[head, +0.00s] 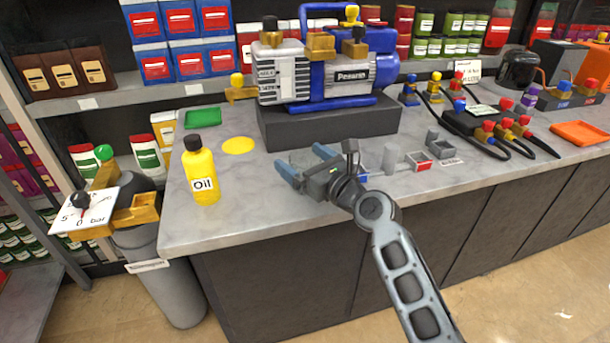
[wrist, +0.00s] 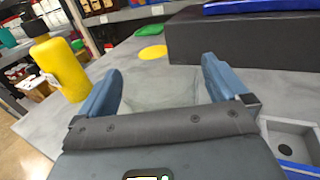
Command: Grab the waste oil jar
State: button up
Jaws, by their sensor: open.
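My gripper (head: 306,162) is above the grey worktop, with its two blue fingers spread apart. In the wrist view the fingers (wrist: 158,85) stand on either side of a pale, see-through jar-like shape (wrist: 158,92). It looks like a clear jar, probably the waste oil jar, but its outline is faint and I see no label. Its lower part is hidden behind the gripper body. I cannot tell whether the fingers touch it. A yellow bottle marked "Oil" (head: 202,172) stands upright to the left of my gripper, also in the wrist view (wrist: 60,68).
A blue pump (head: 350,75) sits on a dark block (head: 330,122) behind my gripper. A yellow disc (head: 238,145) and green tray (head: 203,117) lie at the back left.

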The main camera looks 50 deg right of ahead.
jog(key=shift+w, duration=0.4)
jog(key=c, duration=1.1)
jog(key=shift+r, duration=0.15)
